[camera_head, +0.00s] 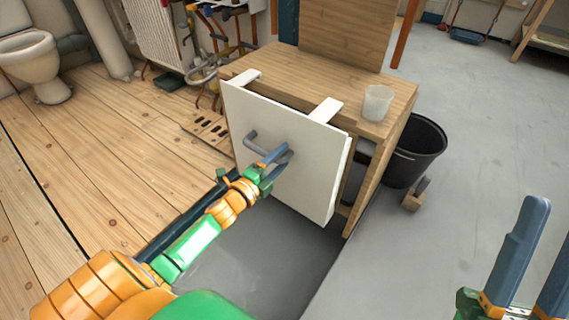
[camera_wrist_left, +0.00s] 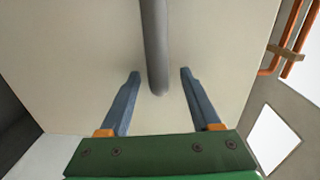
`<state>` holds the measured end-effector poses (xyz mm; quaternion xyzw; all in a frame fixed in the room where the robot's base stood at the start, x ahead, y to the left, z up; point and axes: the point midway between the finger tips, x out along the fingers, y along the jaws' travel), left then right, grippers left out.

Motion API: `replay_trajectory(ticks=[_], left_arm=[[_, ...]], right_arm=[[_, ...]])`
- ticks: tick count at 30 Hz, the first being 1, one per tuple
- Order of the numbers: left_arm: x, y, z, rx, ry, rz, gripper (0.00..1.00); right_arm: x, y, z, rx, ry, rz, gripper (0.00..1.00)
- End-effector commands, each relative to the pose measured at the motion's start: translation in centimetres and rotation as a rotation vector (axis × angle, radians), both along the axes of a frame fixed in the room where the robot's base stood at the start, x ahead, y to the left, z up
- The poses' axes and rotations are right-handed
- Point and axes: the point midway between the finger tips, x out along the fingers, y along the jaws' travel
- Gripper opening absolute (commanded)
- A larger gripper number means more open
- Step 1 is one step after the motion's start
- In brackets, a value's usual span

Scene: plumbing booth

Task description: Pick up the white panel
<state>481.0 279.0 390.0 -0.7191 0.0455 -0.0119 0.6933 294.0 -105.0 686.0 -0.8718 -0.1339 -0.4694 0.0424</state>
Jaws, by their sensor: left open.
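The white panel (camera_head: 300,165) hangs upright on the front of a wooden cabinet by two white hooks over its top edge. A grey bar handle (camera_head: 262,145) is fixed to its face. My left gripper (camera_head: 275,160) is at the handle, in front of the panel. In the left wrist view the panel (camera_wrist_left: 80,50) fills most of the picture, and the handle (camera_wrist_left: 155,45) runs between the two open fingers (camera_wrist_left: 160,85), with a gap on each side. My right gripper (camera_head: 530,270) is at the lower right, fingers apart and empty, far from the panel.
The wooden cabinet (camera_head: 290,75) carries a translucent cup (camera_head: 377,102) near its right edge. A black bucket (camera_head: 415,150) stands right of it. A slotted wooden piece (camera_head: 207,129) lies left of it. A toilet (camera_head: 35,65) is far left. Grey floor at right is mostly clear.

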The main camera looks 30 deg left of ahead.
Motion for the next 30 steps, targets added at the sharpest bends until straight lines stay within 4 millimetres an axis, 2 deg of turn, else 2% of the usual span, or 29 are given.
replay_trajectory(ticks=[3,10,30], left_arm=[[-0.02,0.00,0.01,0.000,0.000,0.000,0.61],[-0.03,-0.01,0.00,0.000,0.000,0.000,0.00],[-0.03,0.00,-0.03,0.001,0.001,0.000,0.00]], right_arm=[[0.03,0.01,0.01,-0.001,0.002,0.000,0.40],[0.06,0.00,-0.02,-0.001,0.003,0.000,0.40],[0.10,0.02,-0.06,-0.001,0.005,0.000,0.40]])
